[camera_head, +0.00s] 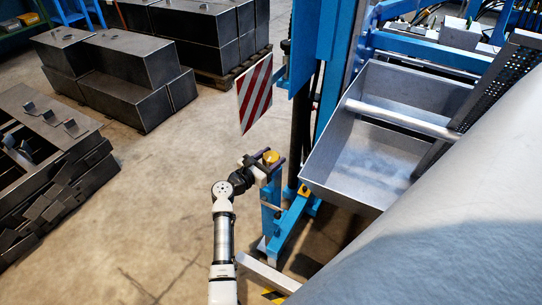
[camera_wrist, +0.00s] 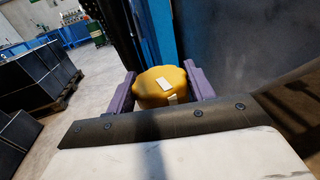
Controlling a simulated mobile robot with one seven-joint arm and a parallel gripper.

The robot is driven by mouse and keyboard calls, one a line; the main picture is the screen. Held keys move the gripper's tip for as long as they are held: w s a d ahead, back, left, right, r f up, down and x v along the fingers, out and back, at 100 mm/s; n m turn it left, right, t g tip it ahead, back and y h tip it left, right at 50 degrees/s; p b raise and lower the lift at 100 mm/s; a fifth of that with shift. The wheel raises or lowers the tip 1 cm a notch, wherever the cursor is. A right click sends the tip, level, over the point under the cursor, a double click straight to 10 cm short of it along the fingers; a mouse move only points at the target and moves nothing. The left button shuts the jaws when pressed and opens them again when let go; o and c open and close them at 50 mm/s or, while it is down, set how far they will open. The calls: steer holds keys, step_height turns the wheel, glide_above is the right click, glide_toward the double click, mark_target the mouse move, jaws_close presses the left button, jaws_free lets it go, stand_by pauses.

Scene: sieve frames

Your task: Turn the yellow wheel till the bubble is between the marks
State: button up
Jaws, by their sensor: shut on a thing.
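The yellow wheel (camera_wrist: 160,85) is between the two purple fingers of my gripper (camera_wrist: 160,92) in the wrist view. It has a white patch on its top and another on its near side. In the head view the wheel (camera_head: 271,157) shows small at the top of a blue post, with my gripper (camera_head: 268,164) around it. My gripper is shut on the wheel. I cannot make out the bubble or its marks in either view.
A blue machine frame (camera_head: 327,50) and a grey metal bin (camera_head: 335,190) stand close to the right of the wheel. A striped red and white board (camera_head: 255,94) hangs behind. Dark metal boxes (camera_head: 120,75) stand at the left. The floor (camera_head: 150,200) between is clear.

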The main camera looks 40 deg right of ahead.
steer(key=n+t+y+p, duration=0.1)
steer(key=n+t+p, duration=0.1)
steer(key=t, duration=0.1)
steer(key=n+t+y+p, duration=0.1)
steer(key=n+t+p, duration=0.1)
steer(key=t, duration=0.1)
steer(key=shift+s+r, duration=0.15)
steer(key=shift+r, duration=0.05)
steer(key=shift+f+n+t+y+p, duration=0.15)
steer(key=shift+n+t+y+p, duration=0.7)
steer(key=shift+n+t+y, duration=0.65)
steer(key=shift+n+t+y+p, duration=0.3)
steer(key=shift+n+t+p, duration=0.1)
steer(key=shift+t, duration=0.4)
steer(key=shift+n+t+y+p, duration=0.55)
steer(key=shift+n+t+y, duration=0.15)
steer(key=shift+y, duration=0.1)
steer(key=shift+d+n+t+y, duration=0.1)
steer(key=shift+n+t+y, duration=0.35)
steer(key=shift+y, duration=0.25)
steer(key=shift+n+t+y+p, duration=0.35)
steer(key=shift+n+t+y, duration=0.3)
steer(key=shift+n+y, duration=0.6)
steer(key=shift+y, duration=0.45)
steer(key=o, duration=0.9)
